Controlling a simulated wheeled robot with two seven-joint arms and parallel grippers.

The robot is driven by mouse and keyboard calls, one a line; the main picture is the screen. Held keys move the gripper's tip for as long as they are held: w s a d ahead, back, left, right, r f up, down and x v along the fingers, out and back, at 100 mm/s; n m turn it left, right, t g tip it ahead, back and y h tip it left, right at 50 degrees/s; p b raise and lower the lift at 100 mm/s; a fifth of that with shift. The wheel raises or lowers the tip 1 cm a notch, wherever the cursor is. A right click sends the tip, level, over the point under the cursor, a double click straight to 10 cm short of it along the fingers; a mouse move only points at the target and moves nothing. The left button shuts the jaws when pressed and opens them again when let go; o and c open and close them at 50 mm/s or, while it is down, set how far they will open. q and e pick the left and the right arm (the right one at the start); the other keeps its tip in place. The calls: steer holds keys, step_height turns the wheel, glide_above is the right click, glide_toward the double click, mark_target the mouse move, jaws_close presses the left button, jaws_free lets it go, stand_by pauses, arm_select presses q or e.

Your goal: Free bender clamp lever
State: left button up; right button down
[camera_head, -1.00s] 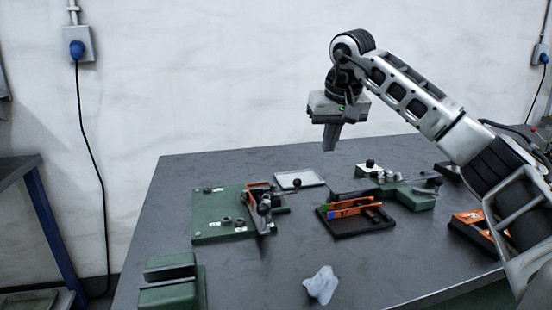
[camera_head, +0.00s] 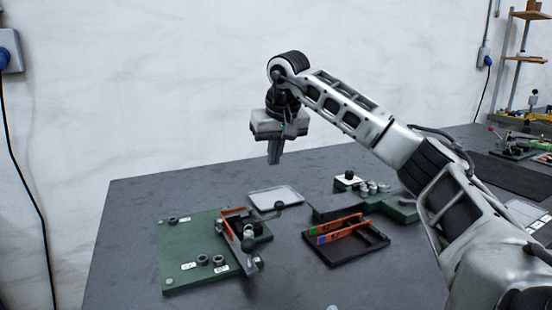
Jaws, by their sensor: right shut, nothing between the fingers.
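The bender is a green base plate (camera_head: 185,250) on the left of the table, with an orange and grey clamp part on its right side. I cannot tell which of these is the clamp lever. My right gripper (camera_head: 274,160) is shut and empty, pointing down, high above the table behind the bender. It is apart from everything. My left gripper is not in view.
A white tray (camera_head: 289,194) lies behind the lever. A black tray with orange strips (camera_head: 350,250) stands right of the bender. A green fixture (camera_head: 332,208) with a black knob is behind it. Bare table (camera_head: 140,205) lies at the left.

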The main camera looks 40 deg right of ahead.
arm_select(q)
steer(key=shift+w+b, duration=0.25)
steer(key=shift+b, duration=0.45)
arm_select(e)
step_height(320, 180, down, 8)
steer(key=s, duration=0.1)
steer(key=shift+a, duration=0.2)
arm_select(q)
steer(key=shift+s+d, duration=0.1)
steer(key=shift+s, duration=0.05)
